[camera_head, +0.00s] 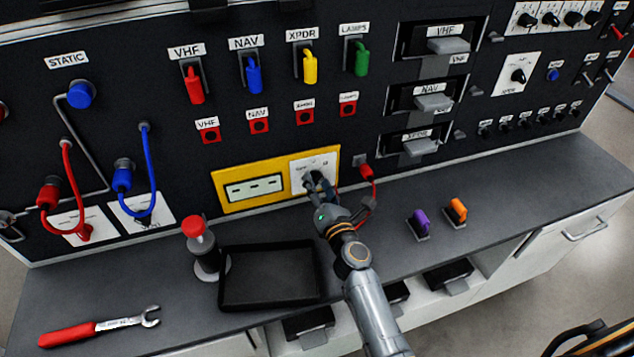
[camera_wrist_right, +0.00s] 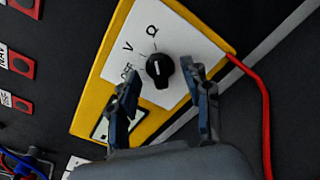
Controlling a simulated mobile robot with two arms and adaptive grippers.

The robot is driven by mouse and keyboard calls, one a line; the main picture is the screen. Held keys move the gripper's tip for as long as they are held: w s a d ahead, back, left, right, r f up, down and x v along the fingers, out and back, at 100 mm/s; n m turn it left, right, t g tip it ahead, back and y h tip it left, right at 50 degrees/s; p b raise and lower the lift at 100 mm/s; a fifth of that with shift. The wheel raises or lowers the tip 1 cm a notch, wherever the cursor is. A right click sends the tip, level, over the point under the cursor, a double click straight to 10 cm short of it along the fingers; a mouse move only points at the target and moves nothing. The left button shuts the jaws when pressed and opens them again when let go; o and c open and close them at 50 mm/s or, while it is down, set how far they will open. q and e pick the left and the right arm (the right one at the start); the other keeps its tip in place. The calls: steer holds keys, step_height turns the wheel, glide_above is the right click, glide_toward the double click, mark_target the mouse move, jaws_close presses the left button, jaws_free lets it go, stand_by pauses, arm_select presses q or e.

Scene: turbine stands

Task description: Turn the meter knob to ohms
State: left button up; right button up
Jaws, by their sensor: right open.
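The yellow meter (camera_head: 220,202) is mounted low on the dark panel, with a display at its left and a white dial plate (camera_head: 325,163) at its right. In the right wrist view, the black round knob (camera_wrist_right: 160,70) sits on the white plate (camera_wrist_right: 190,45) among the marks OFF, V and Ω. It has a small white pointer line, whose exact setting I cannot tell. My right gripper (camera_head: 318,184) is at the dial and partly hides the knob in the head view. In the wrist view its two fingers (camera_wrist_right: 163,92) are apart, one to each side and just below the knob, with nothing held.
A red plug (camera_head: 367,172) with a red cable is right of the meter. A black tray (camera_head: 270,303), a red-topped cylinder (camera_head: 200,245) and a red-handled wrench (camera_head: 100,326) are on the bench at left. Purple (camera_head: 419,223) and orange (camera_head: 457,211) handles are at right.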

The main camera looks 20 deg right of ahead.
mark_target(318, 182)
steer(key=shift+s+d, duration=0.1)
steer(key=shift+s, duration=2)
